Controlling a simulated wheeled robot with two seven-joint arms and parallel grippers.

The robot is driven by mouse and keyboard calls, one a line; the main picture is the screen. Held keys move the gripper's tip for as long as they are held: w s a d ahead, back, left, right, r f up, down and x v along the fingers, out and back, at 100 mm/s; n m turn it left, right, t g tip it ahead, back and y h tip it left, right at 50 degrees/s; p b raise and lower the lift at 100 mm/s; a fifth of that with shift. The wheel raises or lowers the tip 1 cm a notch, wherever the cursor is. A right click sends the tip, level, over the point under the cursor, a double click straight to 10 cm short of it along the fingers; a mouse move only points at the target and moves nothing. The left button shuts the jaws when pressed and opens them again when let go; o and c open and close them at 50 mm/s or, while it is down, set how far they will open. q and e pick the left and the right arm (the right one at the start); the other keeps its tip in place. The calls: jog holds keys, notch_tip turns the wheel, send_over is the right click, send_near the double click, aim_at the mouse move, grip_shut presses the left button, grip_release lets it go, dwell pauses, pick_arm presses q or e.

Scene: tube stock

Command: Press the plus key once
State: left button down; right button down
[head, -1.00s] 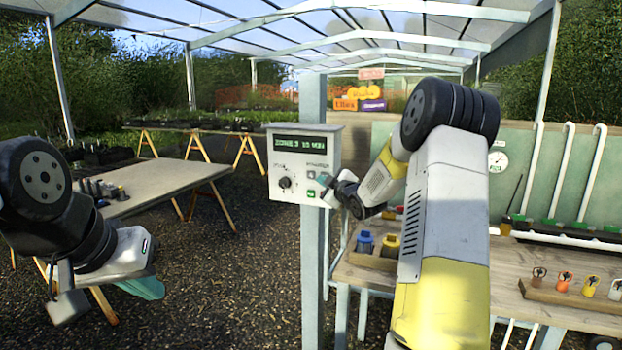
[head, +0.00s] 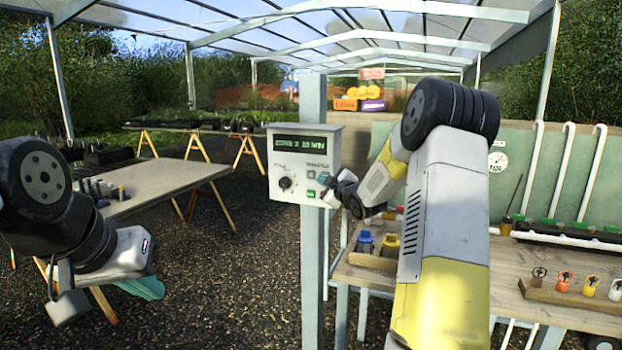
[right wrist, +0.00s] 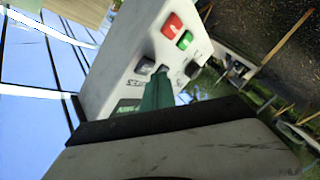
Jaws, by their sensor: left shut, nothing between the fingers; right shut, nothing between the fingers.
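A pale control box (head: 300,136) is fixed to a post, with a lit green display, a black knob (head: 285,183) and small keys. It also shows tilted in the right wrist view (right wrist: 125,50), with a red key (right wrist: 172,24), a green key (right wrist: 185,40) and dark keys. I cannot read which is the plus key. My right gripper (head: 327,190) is at the box's right side. Its shut teal fingertips (right wrist: 160,80) are over a key below the display; contact cannot be told. My left gripper (head: 150,288) is shut and empty, low at the left, far from the box.
A wooden table (head: 150,185) with small items stands at the left. A workbench (head: 505,280) at the right holds blue and yellow containers and a rack of small coloured pots. The gravel floor between them is clear.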

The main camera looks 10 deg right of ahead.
jog(key=shift+w+d, duration=0.1)
dwell(0.7)
jog(key=shift+w+d, duration=0.15)
jog(key=shift+w, duration=0.1)
jog(key=shift+w+d, duration=0.2)
jog(key=shift+w, duration=0.1)
dwell(0.7)
dwell(0.3)
jog(key=shift+s+a, duration=0.4)
jog(key=shift+s, duration=0.3)
jog(key=s+a, duration=0.1)
jog(key=s, duration=0.1)
jog(key=s+a, duration=0.2)
dwell(0.3)
jog(key=shift+d, duration=0.1)
dwell(0.3)
